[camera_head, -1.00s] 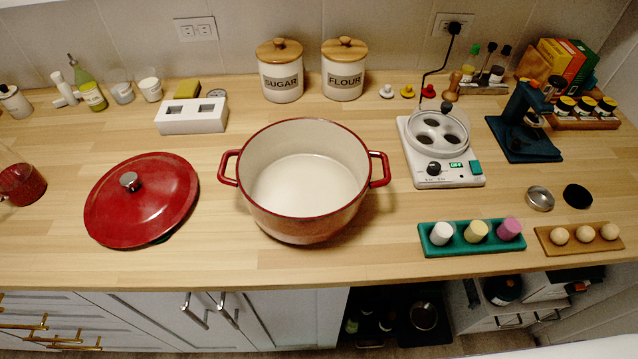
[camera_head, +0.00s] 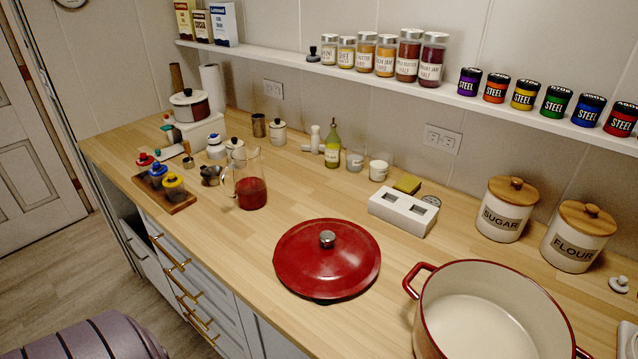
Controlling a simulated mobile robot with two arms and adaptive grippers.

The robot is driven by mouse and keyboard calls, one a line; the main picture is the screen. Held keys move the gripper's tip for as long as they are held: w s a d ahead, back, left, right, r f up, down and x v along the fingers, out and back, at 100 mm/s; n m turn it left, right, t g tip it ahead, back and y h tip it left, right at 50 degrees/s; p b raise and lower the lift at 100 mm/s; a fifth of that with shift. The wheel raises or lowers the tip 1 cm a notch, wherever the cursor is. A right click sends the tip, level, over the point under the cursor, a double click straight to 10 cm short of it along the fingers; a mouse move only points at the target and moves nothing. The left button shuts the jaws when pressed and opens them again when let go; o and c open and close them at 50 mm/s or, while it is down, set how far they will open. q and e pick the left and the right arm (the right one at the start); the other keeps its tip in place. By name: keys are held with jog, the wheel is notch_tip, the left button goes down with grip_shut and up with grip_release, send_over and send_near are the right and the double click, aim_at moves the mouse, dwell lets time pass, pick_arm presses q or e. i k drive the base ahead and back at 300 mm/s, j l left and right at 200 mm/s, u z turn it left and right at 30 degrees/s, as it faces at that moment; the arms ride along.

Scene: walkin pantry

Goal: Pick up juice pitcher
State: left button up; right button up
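The juice pitcher (camera_head: 251,191) is a clear glass jug with dark red juice in its lower part. It stands upright on the wooden counter, left of the red lid, with its handle on the left side. Neither of my grippers shows in the head view.
A red lid (camera_head: 327,261) lies on the counter (camera_head: 240,247) right of the pitcher, and a large red pot (camera_head: 420,310) stands farther right. A wooden tray (camera_head: 177,204) with several coloured-lid jars is to the left. An oil bottle (camera_head: 332,150) and small cups stand behind. Bare counter lies before the pitcher.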

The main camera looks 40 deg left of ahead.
aim_at(249, 182)
jog(key=u, duration=1.65)
